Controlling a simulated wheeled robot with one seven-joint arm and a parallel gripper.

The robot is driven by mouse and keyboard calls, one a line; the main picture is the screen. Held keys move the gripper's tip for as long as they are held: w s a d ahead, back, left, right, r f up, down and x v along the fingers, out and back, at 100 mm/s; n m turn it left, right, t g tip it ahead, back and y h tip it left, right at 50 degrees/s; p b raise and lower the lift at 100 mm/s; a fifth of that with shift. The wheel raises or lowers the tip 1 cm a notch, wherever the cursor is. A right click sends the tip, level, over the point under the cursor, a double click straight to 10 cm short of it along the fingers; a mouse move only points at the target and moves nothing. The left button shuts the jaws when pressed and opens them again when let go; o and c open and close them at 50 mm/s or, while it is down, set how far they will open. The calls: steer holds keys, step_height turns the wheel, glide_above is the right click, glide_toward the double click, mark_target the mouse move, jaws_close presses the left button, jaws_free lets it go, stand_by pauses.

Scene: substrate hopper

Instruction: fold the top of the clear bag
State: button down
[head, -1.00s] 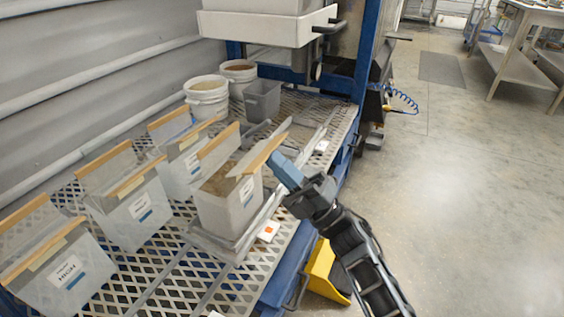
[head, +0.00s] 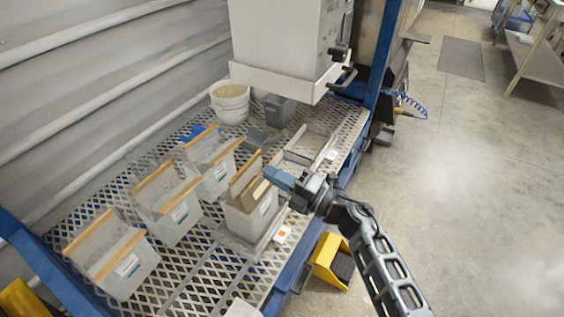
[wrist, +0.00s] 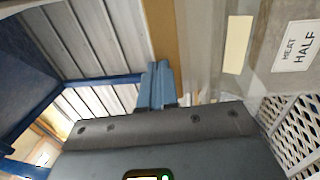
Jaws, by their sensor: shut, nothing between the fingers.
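The strips sit close together. My gripper (head: 268,172) is shut, its blue fingertips beside the top strips at the bag's right end. In the wrist view, the closed blue fingers (wrist: 156,85) are at a tan strip (wrist: 162,35). Whether the fingers touch the strip I cannot tell.
Several similar bags with tan strips, one (head: 112,262) at front left, stand on the mesh bench (head: 190,268). A white bucket (head: 231,103) and grey bin (head: 279,110) are behind. The white hopper (head: 280,45) hangs above. A yellow step (head: 328,262) is on the floor.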

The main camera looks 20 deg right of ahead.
steer(key=w+a+g+p, duration=0.1)
steer(key=p, duration=0.2)
steer(key=w+a+r+h+p, duration=0.1)
steer(key=p, duration=0.2)
steer(key=shift+w+g, duration=0.35)
steer(key=shift+g, duration=0.05)
steer(key=shift+x, duration=1)
steer(key=shift+w+f, duration=0.1)
steer(key=shift+f, duration=0.1)
